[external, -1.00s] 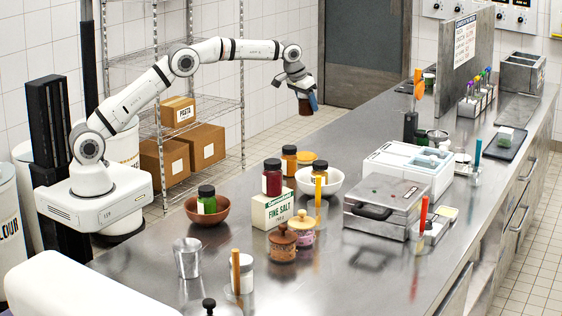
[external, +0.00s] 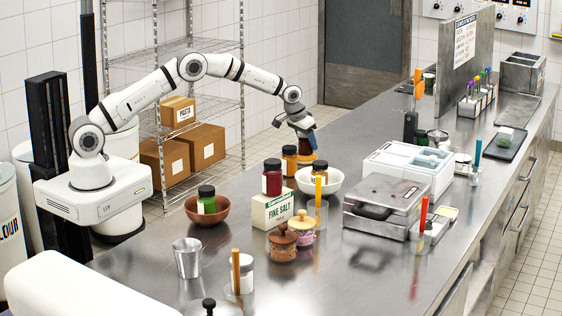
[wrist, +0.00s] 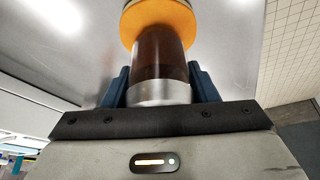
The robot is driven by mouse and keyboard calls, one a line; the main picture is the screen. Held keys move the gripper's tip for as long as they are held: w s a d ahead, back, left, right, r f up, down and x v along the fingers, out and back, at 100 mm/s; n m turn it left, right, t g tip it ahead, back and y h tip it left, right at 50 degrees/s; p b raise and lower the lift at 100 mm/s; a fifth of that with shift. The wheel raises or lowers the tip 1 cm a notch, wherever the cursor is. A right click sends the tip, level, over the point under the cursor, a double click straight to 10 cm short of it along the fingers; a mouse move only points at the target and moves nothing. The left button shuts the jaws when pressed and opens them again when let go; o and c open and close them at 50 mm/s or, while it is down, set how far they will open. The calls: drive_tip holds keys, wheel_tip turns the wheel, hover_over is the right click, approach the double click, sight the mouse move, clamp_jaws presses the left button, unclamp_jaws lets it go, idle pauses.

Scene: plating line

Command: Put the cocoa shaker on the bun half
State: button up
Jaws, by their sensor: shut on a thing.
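The cocoa shaker (external: 306,148) is a dark brown cylinder, and the wrist view shows it with a silver band at its near end (wrist: 160,93). My gripper (external: 303,130) is shut on it; in the wrist view the blue fingers (wrist: 160,90) stand on both sides of the silver band. In the wrist view the bun half (wrist: 158,20) lies just past the shaker's far end. I cannot tell whether they touch.
A white bowl (external: 322,182) stands close in front of the bun half. An orange-brown jar with a black lid (external: 290,160) and a dark red jar (external: 272,178) stand to the left. A salt box (external: 272,209) is nearer. The counter beyond the bun is clear.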

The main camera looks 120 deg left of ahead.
drive_tip(key=o, duration=1.1)
drive_tip(key=shift+c, duration=0.2)
drive_tip(key=shift+r, duration=0.3)
drive_tip(key=b+v, duration=0.3)
drive_tip(key=v, duration=0.8)
drive_tip(key=shift+d+r, duration=0.3)
drive_tip(key=shift+d, duration=0.05)
